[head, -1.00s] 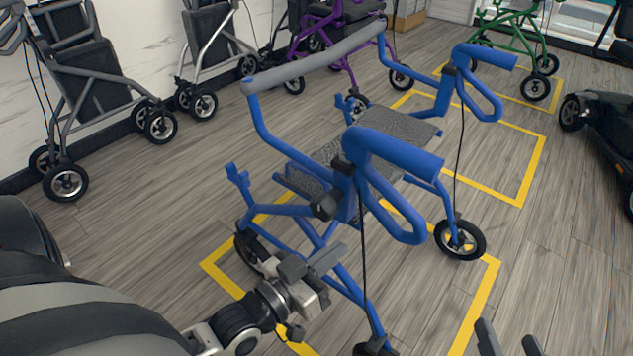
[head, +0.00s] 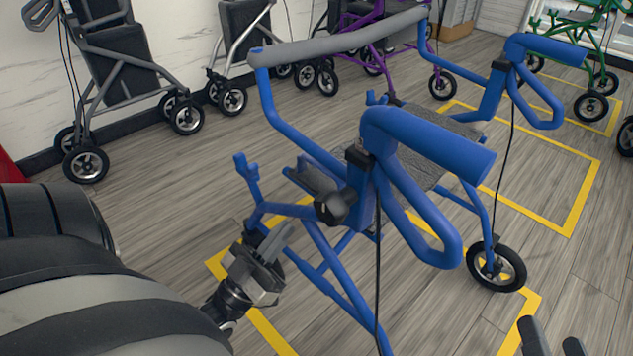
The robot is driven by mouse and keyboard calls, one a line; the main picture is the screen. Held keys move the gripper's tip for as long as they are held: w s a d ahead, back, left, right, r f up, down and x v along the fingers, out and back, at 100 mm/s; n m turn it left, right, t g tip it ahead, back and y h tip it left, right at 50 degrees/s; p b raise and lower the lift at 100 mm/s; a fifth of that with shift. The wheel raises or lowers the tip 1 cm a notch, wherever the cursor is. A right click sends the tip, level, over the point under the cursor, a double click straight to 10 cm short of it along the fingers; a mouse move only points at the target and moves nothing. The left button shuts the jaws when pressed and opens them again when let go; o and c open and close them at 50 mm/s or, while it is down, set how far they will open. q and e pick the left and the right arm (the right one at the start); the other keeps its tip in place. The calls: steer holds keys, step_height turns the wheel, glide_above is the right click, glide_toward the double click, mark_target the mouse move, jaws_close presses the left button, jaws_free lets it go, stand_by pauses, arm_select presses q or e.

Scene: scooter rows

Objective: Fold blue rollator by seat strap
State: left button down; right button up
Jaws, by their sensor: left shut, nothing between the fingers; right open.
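The blue rollator (head: 322,262) stands unfolded on the floor in the middle of the head view, with a grey backrest bar (head: 340,42) and blue looped handles. Its dark grey textured seat (head: 418,172) lies between the side frames, partly hidden behind the near handle (head: 430,142). I cannot make out the seat strap. My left gripper (head: 274,240) is shut and empty, low beside the near side frame; I cannot tell whether it touches the frame. My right gripper (head: 550,342) is open at the bottom right edge, only its fingertips in view, clear of the rollator.
Yellow floor lines (head: 560,228) mark bays around and beyond the rollator. Grey folded rollators (head: 112,80) stand along the left wall. A purple rollator (head: 376,50) and a green one (head: 585,50) stand behind. Floor (head: 575,290) is clear at the right.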

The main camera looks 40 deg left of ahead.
arm_select(q)
steer(key=b+x, duration=0.1)
steer(key=x, duration=0.8)
steer(key=shift+w, duration=0.25)
steer(key=shift+w+r, duration=0.35)
steer(key=shift+w, duration=0.05)
arm_select(e)
steer(key=r, duration=0.1)
steer(key=w+n+t, duration=0.1)
steer(key=r+n, duration=0.1)
steer(key=shift+w+d+r+t+y, duration=0.3)
steer(key=shift+r+t+y, duration=0.05)
steer(key=shift+t+y, duration=0.05)
arm_select(q)
steer(key=shift+r, duration=0.1)
arm_select(e)
steer(key=shift+r, duration=0.15)
